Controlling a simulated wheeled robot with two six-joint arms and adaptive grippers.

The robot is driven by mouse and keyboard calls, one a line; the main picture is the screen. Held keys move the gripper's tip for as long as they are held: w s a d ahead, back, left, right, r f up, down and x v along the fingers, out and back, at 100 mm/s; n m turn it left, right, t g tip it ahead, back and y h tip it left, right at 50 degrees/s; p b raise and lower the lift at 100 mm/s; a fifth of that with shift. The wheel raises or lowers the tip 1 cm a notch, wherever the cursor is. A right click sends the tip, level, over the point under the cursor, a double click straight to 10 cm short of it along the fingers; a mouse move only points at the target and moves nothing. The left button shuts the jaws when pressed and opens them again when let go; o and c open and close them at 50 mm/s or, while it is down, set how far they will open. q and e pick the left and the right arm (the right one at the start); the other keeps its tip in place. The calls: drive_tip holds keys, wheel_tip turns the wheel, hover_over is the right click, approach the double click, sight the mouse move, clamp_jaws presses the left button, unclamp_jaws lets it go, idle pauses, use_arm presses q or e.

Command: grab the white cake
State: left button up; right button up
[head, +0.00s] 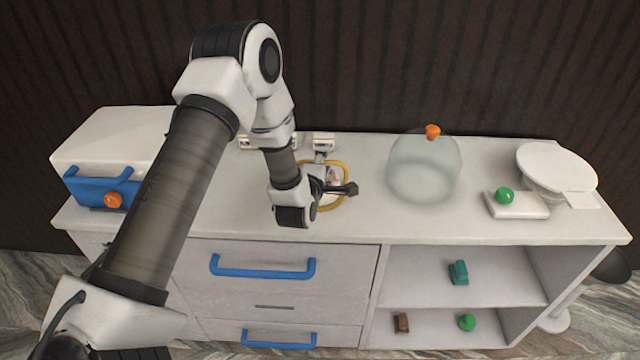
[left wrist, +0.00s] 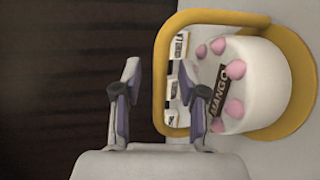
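The white cake (left wrist: 262,82) has pink dollops on top and a dark label reading MANGO. It sits inside a yellow-rimmed holder (left wrist: 297,120) in the left wrist view. In the head view, the yellow rim (head: 346,172) shows on the counter, with the cake mostly hidden behind my left gripper. My right gripper is not in view.
A clear dome (head: 424,170) with an orange knob stands right of the cake. A white box (head: 110,140) with a blue front stands left. Small white labelled blocks (head: 323,141) stand behind.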

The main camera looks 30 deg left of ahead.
use_arm(q)
drive_tip(key=shift+s+r, duration=0.1)
drive_tip(key=c, duration=0.6)
drive_tip(key=shift+f, duration=0.2)
clamp_jaws()
drive_tip(key=shift+r, duration=0.15)
